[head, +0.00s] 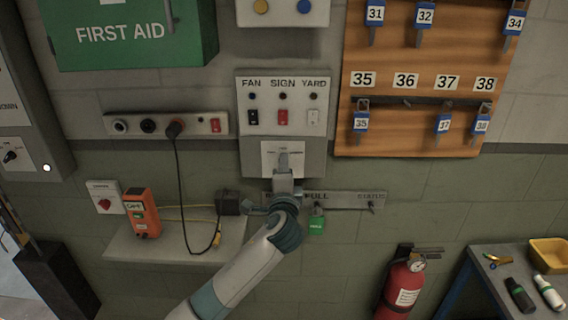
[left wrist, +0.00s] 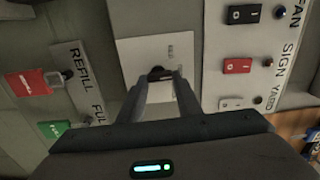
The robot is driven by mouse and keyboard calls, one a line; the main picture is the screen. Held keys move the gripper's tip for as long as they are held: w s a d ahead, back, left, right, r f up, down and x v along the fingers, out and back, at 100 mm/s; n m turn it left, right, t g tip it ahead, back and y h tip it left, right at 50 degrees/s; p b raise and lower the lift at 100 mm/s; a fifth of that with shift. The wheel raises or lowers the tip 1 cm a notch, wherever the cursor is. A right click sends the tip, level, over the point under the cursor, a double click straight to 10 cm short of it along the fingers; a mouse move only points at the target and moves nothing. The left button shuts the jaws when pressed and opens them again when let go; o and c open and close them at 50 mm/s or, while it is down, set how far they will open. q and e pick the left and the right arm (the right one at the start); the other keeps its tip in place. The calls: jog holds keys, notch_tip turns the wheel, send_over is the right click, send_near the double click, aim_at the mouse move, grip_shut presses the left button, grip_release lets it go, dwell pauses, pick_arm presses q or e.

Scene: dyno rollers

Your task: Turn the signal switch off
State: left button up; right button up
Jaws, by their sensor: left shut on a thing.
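A small switch plate (head: 269,150) is on the wall box below the FAN, SIGN and YARD panel. It also shows in the left wrist view (left wrist: 135,60), with lettering too small to read. A dark switch lever (left wrist: 160,71) sticks out of this plate. My left gripper (head: 284,163) reaches it from below in the head view. In the left wrist view its two fingertips (left wrist: 160,78) are shut on the lever, one on each side. In the head view the gripper hides most of the lever, so its position is hard to tell.
The FAN, SIGN and YARD switches (head: 283,117) sit just above. A rail with a green tag (head: 317,224) is close to my wrist on the right. A shelf (head: 180,243) with an orange device (head: 142,213) is at left, a fire extinguisher (head: 402,284) lower right.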

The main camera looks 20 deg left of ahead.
dwell(0.5)
pick_arm(q)
jog(key=o, duration=1)
jog(key=shift+d, duration=0.1)
jog(key=shift+o, duration=0.2)
jog(key=shift+s, duration=0.1)
jog(key=b+v, duration=0.5)
jog(key=v, duration=1.2)
jog(key=shift+s, duration=0.1)
